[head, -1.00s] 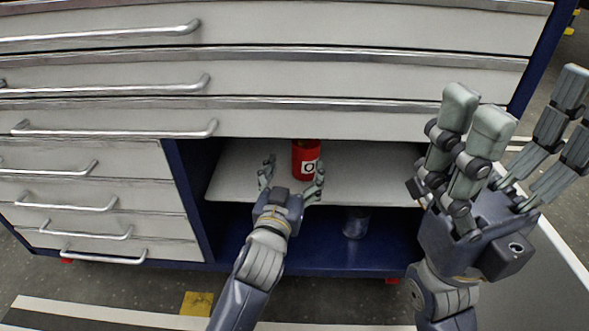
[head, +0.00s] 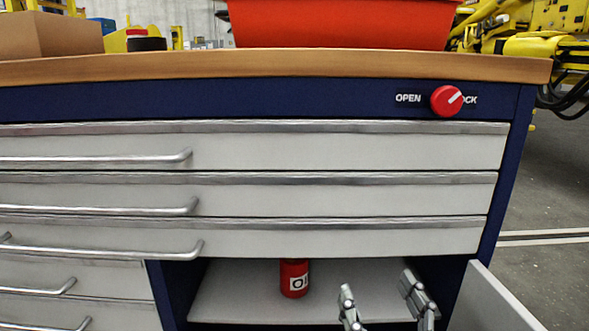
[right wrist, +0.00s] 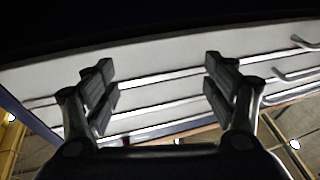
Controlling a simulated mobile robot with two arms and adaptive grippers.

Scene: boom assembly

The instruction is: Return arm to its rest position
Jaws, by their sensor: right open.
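My right gripper (head: 382,298) shows at the bottom of the head view, in front of the open shelf compartment and to the right of the red can. Its fingers are apart with nothing between them. In the right wrist view its fingers (right wrist: 162,85) are spread wide and empty, with drawer fronts beyond. The rest of the right arm is below the head picture. My left gripper is not in view. A red can (head: 293,280) with a white label stands upright on the grey shelf (head: 225,300), apart from the right gripper.
A grey-fronted drawer cabinet (head: 330,195) with long handles fills the head view. A red knob (head: 446,101) sits between OPEN and LOCK lettering. A red-orange bin (head: 340,22) and a cardboard box (head: 55,35) stand on the wooden top (head: 200,66). An open door panel (head: 490,305) stands at lower right.

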